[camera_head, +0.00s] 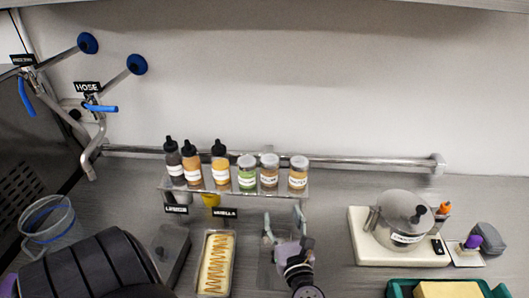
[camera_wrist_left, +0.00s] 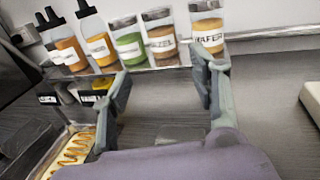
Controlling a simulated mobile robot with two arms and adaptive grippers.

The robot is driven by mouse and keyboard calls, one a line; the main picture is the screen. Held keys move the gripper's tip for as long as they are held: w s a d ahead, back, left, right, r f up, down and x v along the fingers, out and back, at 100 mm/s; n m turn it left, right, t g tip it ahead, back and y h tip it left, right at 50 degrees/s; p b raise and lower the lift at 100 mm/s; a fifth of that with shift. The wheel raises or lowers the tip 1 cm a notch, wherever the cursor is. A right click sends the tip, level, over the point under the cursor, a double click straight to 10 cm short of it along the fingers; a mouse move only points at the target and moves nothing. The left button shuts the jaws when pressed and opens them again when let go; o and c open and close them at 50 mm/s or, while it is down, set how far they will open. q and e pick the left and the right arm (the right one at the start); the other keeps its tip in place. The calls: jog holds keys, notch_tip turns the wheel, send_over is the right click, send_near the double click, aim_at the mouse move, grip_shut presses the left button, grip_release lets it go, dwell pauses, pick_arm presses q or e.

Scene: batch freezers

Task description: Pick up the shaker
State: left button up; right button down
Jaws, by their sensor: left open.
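Several containers stand upright on a raised clear shelf (camera_head: 235,194) by the back wall. Three are wide shaker-like jars with pale lids: a green jar (camera_head: 247,180), a brown jar (camera_head: 269,180) and a jar labelled WAFER (camera_head: 298,181). In the left wrist view the green jar (camera_wrist_left: 129,46), brown jar (camera_wrist_left: 161,46) and WAFER jar (camera_wrist_left: 207,30) stand beyond the fingers. I cannot tell which is the task's shaker. My left gripper (camera_head: 283,218) is open and empty, in front of the shelf's right part. Its right fingertip overlaps the WAFER jar's base in the wrist view (camera_wrist_left: 160,72).
Dark-capped bottles (camera_head: 192,165) stand left of the jars. A tray of yellow dessert (camera_head: 216,264) sits left of the gripper. A lidded metal pot (camera_head: 402,220) stands on a white base at right. A rail (camera_head: 370,162) runs behind. The counter between gripper and pot is clear.

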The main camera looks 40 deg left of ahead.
aim_at(271, 176)
jog(key=s+d+f+b, duration=0.2)
jog(key=s+d, duration=0.2)
pick_arm(q)
jog(key=b+x, duration=0.2)
jog(key=x, duration=1)
jog(key=shift+w, duration=0.1)
jog(key=shift+w+a+f+b, duration=0.1)
jog(key=shift+a+b, duration=0.1)
jog(key=shift+b, duration=0.3)
jog(key=b+x, duration=0.3)
jog(key=x, duration=0.1)
jog(key=shift+w+a+f, duration=0.1)
jog(key=shift+w+f, duration=0.1)
jog(key=shift+w+a, duration=0.1)
jog(key=shift+a, duration=0.05)
jog(key=shift+r, duration=0.15)
pick_arm(e)
notch_tip(271, 176, down, 6)
jog(key=w+a, duration=0.1)
jog(key=shift+w, duration=0.35)
pick_arm(q)
jog(key=shift+c, duration=0.5)
jog(key=c, duration=0.7)
